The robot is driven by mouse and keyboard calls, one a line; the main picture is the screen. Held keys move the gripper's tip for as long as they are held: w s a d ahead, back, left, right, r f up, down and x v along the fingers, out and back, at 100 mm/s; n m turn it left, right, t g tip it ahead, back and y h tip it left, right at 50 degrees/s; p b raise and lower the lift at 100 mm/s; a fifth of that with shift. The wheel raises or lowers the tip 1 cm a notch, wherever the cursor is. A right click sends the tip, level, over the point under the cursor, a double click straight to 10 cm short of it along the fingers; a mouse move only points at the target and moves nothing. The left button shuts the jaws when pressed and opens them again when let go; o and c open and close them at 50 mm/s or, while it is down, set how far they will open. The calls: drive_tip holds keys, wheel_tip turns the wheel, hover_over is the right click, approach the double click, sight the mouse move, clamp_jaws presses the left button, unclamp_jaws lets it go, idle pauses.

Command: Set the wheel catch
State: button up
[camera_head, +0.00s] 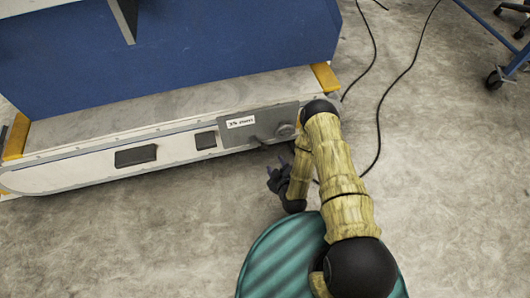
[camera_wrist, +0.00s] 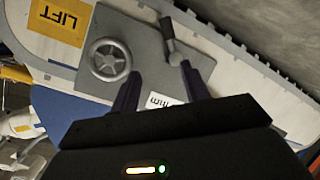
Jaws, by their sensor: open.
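A grey plate (camera_head: 255,125) is mounted on the side of the long pale base and also fills much of the wrist view (camera_wrist: 140,28). Which part is the catch is not marked. My gripper (camera_head: 276,166) is open and empty, in front of the plate. In the wrist view its fingers (camera_wrist: 161,69) point at the plate, the right finger near the lever's pivot.
A white label (camera_head: 240,122) is on the plate. A yellow LIFT sign (camera_wrist: 62,20) lies beyond the wheel. A blue cabinet (camera_head: 180,60) stands on the base. Black cables (camera_head: 378,110) lie on the floor at right. The floor at left front is clear.

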sight(264, 148)
drive_tip(key=shift+t, duration=0.5)
drive_tip(key=s+f, duration=0.3)
drive_tip(key=shift+s+a+f, duration=0.1)
drive_tip(key=shift+s+f, duration=0.05)
drive_tip(key=shift+s, duration=0.05)
drive_tip(key=b+x, duration=1)
drive_tip(key=x, duration=0.6)
drive_tip(key=shift+w+f, duration=0.25)
drive_tip(key=shift+w, duration=0.35)
drive_tip(key=shift+c, duration=0.5)
clamp_jaws()
